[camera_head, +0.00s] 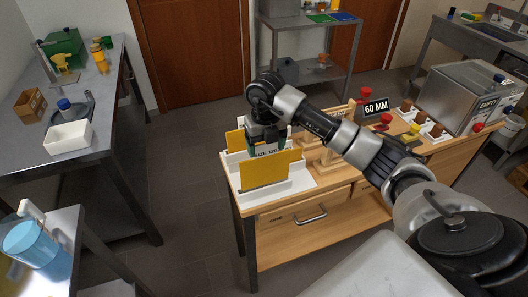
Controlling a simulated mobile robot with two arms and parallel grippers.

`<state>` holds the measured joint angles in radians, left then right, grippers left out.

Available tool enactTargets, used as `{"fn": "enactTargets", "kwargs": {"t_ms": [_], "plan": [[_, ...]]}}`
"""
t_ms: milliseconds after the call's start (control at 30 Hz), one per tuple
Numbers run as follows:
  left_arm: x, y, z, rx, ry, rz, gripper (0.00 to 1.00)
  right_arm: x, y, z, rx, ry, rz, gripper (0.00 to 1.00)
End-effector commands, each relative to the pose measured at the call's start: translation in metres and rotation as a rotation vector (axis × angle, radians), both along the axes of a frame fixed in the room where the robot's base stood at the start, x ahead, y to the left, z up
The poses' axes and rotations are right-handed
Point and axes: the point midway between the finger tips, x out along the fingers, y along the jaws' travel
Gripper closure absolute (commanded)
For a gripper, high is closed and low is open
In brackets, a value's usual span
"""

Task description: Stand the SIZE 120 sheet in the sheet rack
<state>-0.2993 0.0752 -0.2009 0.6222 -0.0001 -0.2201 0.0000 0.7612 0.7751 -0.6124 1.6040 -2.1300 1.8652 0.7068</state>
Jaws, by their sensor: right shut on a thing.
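My right gripper (266,138) reaches in from the right and points down over the wooden bench. It is shut on the top of a sheet whose white label (268,151) reads "SIZE 12", the rest being covered. The held sheet is upright, between yellow panels in the white sheet rack (298,183) at the bench's left end. A yellow panel (264,171) in front hides its lower part, so I cannot tell whether it touches the rack's bottom. Another yellow panel (235,140) stands behind. My left gripper is not in view.
On the bench, a wooden frame (333,158), a "60 MM" sign (376,107), red and yellow knobs and a grey metal box (468,95) lie to the right. A steel table (98,105) with a white tray (68,137) stands left. Floor shows between them.

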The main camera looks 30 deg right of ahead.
Motion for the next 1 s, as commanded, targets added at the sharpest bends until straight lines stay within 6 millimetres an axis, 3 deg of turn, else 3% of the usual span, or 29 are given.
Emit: {"fn": "enactTargets", "kwargs": {"t_ms": [400,767,800,933,1000], "plan": [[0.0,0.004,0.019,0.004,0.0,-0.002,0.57,0.003,0.003,-0.042,-0.001,0.0,0.001,0.62],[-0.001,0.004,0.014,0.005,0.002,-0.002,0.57,0.003,0.003,-0.048,-0.001,-0.001,0.001,0.62],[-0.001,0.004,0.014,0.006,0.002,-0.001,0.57,0.004,0.003,-0.047,-0.001,-0.001,0.001,0.23],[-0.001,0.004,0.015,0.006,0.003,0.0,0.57,0.003,0.003,-0.047,-0.001,-0.001,0.001,0.03],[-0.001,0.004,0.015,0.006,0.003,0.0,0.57,0.003,0.003,-0.046,-0.001,-0.001,0.001,0.01]]}}
